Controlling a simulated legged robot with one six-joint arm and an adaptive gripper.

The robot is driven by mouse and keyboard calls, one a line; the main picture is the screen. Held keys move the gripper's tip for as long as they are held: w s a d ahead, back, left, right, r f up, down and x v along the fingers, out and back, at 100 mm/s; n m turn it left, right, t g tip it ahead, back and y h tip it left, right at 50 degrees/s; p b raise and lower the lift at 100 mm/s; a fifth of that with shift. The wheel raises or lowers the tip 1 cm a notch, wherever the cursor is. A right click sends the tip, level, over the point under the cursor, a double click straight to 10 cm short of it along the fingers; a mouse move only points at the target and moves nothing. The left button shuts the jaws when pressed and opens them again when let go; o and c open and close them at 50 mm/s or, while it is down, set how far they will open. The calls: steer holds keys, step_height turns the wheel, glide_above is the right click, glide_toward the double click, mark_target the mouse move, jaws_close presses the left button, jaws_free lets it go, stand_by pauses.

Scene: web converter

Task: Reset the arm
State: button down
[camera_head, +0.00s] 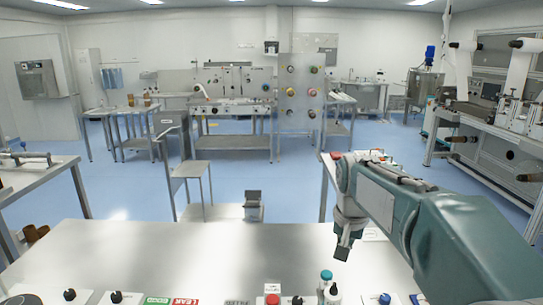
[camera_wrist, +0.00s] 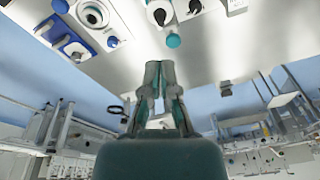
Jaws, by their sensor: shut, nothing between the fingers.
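My arm reaches in from the lower right of the head view, over the right part of a bare metal table (camera_head: 180,250). My gripper (camera_head: 342,252) hangs from its end, pointing down above the tabletop, with bottles close below it to the left. In the wrist view my gripper (camera_wrist: 159,68) shows its two fingers close together, with nothing held between them. A gap shows between the finger links lower down.
Along the table's near edge stand a teal-capped bottle (camera_head: 326,278), a white dropper bottle (camera_head: 333,294), a red button (camera_head: 272,299) and several knobs. The table's middle is clear.

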steer(key=s+f+n+t, duration=0.3)
steer(key=s+n, duration=0.1)
steer(key=s, duration=1.9)
steer(key=shift+s+f+t, duration=0.15)
steer(key=shift+t, duration=0.25)
